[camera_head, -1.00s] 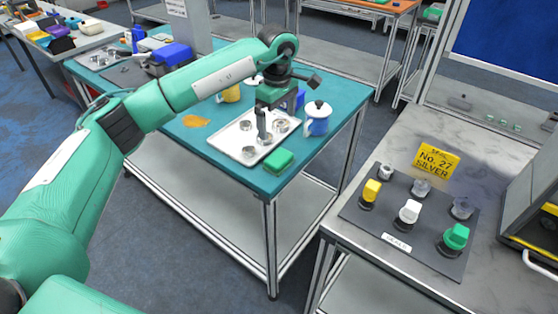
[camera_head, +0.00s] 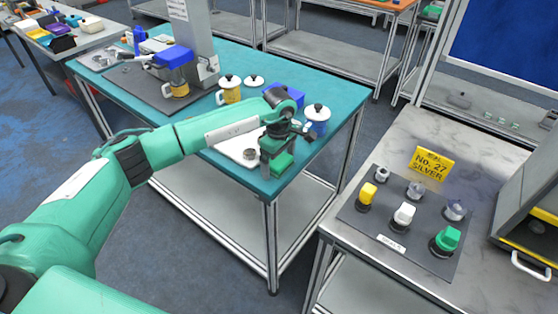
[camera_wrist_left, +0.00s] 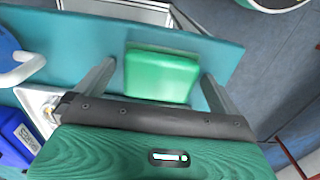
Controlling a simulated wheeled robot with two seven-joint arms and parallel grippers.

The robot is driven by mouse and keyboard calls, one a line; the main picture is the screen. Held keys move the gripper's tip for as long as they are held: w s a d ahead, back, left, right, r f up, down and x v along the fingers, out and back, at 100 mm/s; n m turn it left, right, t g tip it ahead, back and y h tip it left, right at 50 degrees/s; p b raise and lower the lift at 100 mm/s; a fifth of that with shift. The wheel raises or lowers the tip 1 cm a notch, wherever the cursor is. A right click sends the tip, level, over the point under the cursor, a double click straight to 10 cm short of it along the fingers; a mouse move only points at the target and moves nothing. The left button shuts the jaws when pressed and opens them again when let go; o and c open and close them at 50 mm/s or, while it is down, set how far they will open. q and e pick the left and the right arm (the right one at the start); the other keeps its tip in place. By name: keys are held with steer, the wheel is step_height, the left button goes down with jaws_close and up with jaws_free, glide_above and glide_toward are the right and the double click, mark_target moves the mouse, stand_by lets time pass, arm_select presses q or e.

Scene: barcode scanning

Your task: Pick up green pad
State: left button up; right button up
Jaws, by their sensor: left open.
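The green pad (camera_head: 282,164) lies on the teal table (camera_head: 352,102) near its front corner, beside the white tray (camera_head: 228,150). In the left wrist view the pad (camera_wrist_left: 160,75) sits between the two open fingers of my left gripper (camera_wrist_left: 158,88), with a gap on each side. In the head view my left gripper (camera_head: 272,160) is over the pad and hides part of it. My right gripper is not in view.
A blue and white lidded mug (camera_head: 317,121) and a blue box (camera_head: 286,92) stand close to the gripper. A yellow mug (camera_head: 230,92) is further back. The table edge is just in front of the pad. A side bench (camera_head: 400,140) holds colored knobs.

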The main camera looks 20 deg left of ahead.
mark_target(279, 159)
arm_select(q)
steer(key=shift+f, duration=0.1)
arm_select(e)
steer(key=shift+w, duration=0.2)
arm_select(q)
steer(key=c, duration=1)
step_height(279, 159, up, 9)
steer(key=shift+w+f+b, duration=0.1)
steer(key=shift+f+b, duration=0.1)
steer(key=shift+b, duration=1)
step_height(279, 159, up, 12)
steer(key=shift+f+b, duration=0.2)
steer(key=shift+b, duration=0.75)
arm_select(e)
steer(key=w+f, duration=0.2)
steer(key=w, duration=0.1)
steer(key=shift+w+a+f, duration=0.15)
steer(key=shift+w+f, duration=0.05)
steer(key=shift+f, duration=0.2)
arm_select(q)
steer(key=o, duration=0.4)
steer(key=c, duration=0.3)
steer(key=shift+f, duration=0.1)
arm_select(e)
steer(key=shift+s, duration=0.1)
